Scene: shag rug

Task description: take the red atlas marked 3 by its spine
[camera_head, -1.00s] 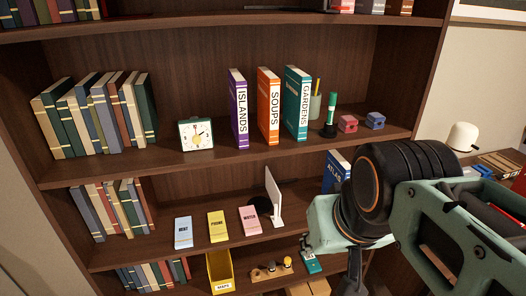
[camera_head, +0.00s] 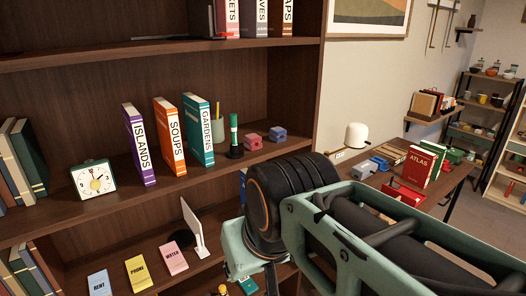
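A red book lettered ATLAS (camera_head: 416,169) stands upright on the wooden side table at the right. A dark green book (camera_head: 434,156) stands close behind it. I cannot make out a number 3 on the red book at this size. My arm crosses the lower right of the view, in front of the bookcase and the near part of the table. The dark end of my gripper (camera_head: 271,280) shows only in part at the bottom, well to the left of and apart from the red atlas. Its fingertips are hidden, so its opening does not show.
The bookcase holds ISLANDS (camera_head: 139,146), SOUPS (camera_head: 169,138) and GARDENS (camera_head: 198,131) beside a clock (camera_head: 93,180). Shelving units stand at the far right.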

